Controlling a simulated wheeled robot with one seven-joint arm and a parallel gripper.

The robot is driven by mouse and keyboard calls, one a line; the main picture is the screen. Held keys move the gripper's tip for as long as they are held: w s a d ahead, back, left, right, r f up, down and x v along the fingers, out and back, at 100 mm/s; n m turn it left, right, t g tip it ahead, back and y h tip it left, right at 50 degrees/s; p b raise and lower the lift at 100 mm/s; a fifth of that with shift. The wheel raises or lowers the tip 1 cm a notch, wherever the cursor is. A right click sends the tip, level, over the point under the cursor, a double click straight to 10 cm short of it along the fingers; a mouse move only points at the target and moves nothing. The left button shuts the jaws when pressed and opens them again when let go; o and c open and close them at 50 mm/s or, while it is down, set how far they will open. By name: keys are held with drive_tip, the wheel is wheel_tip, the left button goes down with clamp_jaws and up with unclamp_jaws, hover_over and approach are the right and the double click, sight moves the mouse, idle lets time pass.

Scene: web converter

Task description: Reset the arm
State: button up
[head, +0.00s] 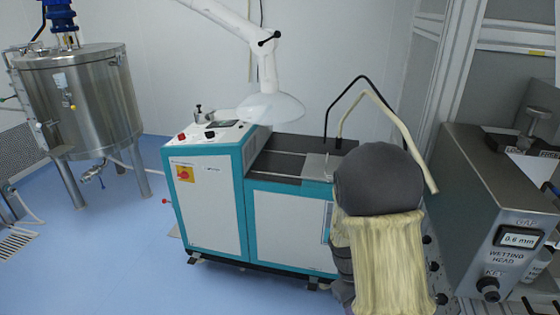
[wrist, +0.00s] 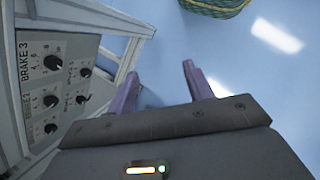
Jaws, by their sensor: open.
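My gripper (wrist: 158,82) shows in the wrist view as two purple fingers held well apart. It is open, with nothing between the fingers, and blue floor shows behind them. In the head view my arm, a dark grey rounded joint with a beige link below it, is at the lower right of centre. I cannot make out my gripper in the head view.
A control panel (wrist: 58,85) marked BRAKE 3 stands left of my gripper in the wrist view. A woven green basket-like thing (wrist: 215,5) is at the top. In the head view, a white-and-teal machine (head: 210,210), a steel tank (head: 85,100) and a WETTING HEAD box (head: 470,215) stand around.

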drive_tip(key=s+a+r+m+t+y, duration=0.3)
drive_tip(key=s+a+r+m+t, duration=0.25)
drive_tip(key=r, duration=0.45)
wheel_tip(320, 180, up, 12)
drive_tip(key=p, duration=1.3)
drive_tip(key=shift+s+d, duration=0.3)
drive_tip(key=shift+d, duration=0.05)
drive_tip(key=shift+n, duration=0.25)
